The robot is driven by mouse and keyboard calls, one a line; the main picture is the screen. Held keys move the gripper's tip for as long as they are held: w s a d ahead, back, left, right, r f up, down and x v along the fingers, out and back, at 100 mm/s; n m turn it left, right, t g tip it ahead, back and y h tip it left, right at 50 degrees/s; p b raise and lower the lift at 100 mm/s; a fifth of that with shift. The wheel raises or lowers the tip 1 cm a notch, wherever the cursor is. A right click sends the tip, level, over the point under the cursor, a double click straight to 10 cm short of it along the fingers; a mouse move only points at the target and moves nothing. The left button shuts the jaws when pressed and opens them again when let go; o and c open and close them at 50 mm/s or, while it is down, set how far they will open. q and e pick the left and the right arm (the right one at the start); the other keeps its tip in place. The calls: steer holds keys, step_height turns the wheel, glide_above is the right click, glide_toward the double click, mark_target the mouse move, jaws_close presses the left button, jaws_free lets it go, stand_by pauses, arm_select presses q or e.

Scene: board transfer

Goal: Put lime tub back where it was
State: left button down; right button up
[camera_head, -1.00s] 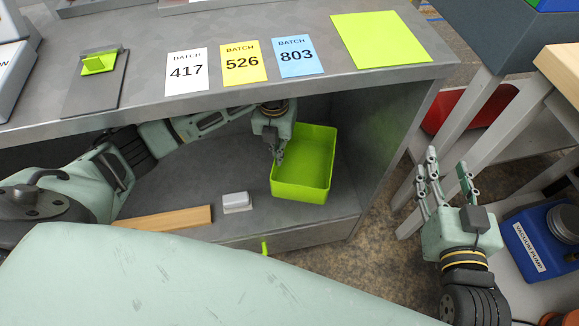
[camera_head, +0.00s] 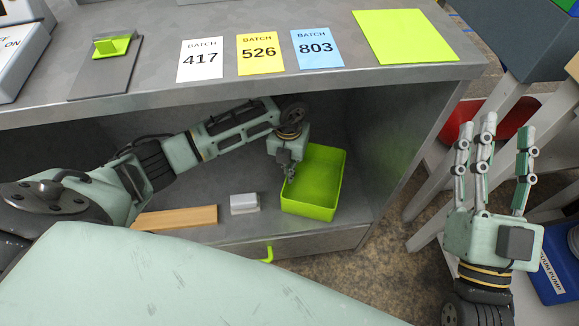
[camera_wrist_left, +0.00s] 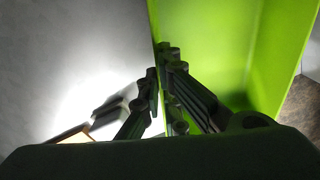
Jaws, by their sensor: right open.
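The lime tub (camera_head: 318,178) is an open, bright green box in the cabinet's lower space, near the shelf's front edge. My left gripper (camera_head: 289,173) reaches in from the left and is at the tub's left wall. In the left wrist view its fingers (camera_wrist_left: 163,75) lie on both sides of the tub wall (camera_wrist_left: 205,45), closed on it. I cannot tell whether the tub's base touches the shelf. My right gripper (camera_head: 497,140) is open and empty, fingers up, to the right of the cabinet. A lime square (camera_head: 405,36) lies on the cabinet top.
A white block (camera_head: 244,204) and a wooden strip (camera_head: 177,218) lie on the shelf left of the tub. The cabinet top (camera_head: 270,20) overhangs my left arm. Batch cards, including the blue 803 card (camera_head: 317,48), lie on top. A blue vacuum pump (camera_head: 553,265) stands at right.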

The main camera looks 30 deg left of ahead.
arm_select(q)
steer(key=c, duration=2)
jaws_free()
arm_select(e)
steer(key=shift+s+r, duration=0.15)
steer(key=shift+r, duration=0.05)
arm_select(q)
steer(key=shift+r, duration=0.1)
step_height(320, 180, up, 3)
steer(key=shift+r+p, duration=0.2)
steer(key=shift+p, duration=0.5)
step_height(320, 180, up, 4)
steer(key=shift+r+p, duration=0.1)
steer(key=shift+p, duration=0.5)
arm_select(e)
step_height(320, 180, down, 12)
steer(key=w+d+g+h, duration=0.1)
steer(key=w+g+h, duration=0.1)
steer(key=g, duration=0.4)
steer(key=shift+w+f+g, duration=0.15)
steer(key=shift+f+g, duration=0.05)
steer(key=shift+g, duration=0.2)
